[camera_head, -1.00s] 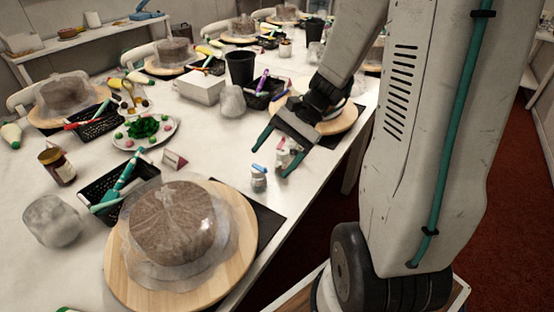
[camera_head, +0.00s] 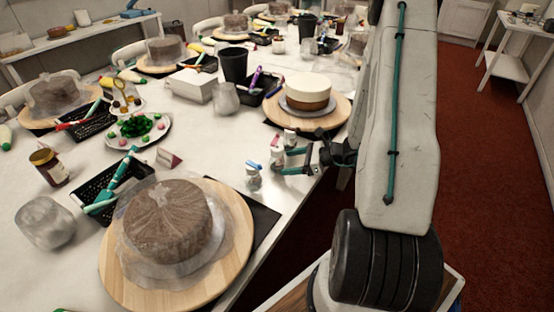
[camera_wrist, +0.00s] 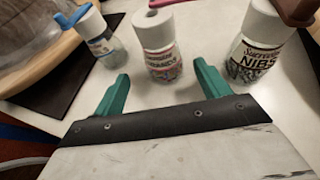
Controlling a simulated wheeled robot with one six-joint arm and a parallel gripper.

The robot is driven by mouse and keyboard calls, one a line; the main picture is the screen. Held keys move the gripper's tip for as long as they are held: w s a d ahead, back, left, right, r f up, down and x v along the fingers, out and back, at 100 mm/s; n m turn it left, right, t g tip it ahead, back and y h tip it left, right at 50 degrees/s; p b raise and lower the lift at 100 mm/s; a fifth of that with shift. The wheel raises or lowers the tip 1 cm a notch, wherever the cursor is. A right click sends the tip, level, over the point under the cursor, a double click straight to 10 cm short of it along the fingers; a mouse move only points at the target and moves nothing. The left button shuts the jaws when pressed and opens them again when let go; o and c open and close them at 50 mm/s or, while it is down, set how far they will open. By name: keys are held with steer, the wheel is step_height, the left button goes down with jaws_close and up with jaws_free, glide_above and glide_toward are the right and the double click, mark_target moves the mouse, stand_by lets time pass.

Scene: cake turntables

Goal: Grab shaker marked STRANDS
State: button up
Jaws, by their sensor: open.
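Three small shakers stand close together near the table's edge. In the wrist view the middle shaker (camera_wrist: 160,50) has a white lid and a clear jar with reddish lettering that seems to read STRANDS, though blurred. It stands upright between and just beyond the tips of my gripper's green fingers (camera_wrist: 162,74). My gripper is open and empty, and it also shows in the head view (camera_head: 291,160), reaching in from the right. A shaker marked NIBS (camera_wrist: 252,48) with a brown-red flap is to the right. A blue-capped shaker (camera_wrist: 100,38) is to the left.
A wrapped cake on a wooden turntable (camera_head: 235,260) stands at the front. Another turntable (camera_head: 335,115) bears a white-topped cake behind the shakers. A black tool basket (camera_head: 90,185) and a small folded card (camera_head: 169,160) are to the left.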

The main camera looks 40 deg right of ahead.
mark_target(278, 162)
steer(key=x, duration=0.5)
steer(key=shift+w+d, duration=0.15)
steer(key=shift+w, duration=0.2)
steer(key=c, duration=1.2)
steer(key=shift+r, duration=0.15)
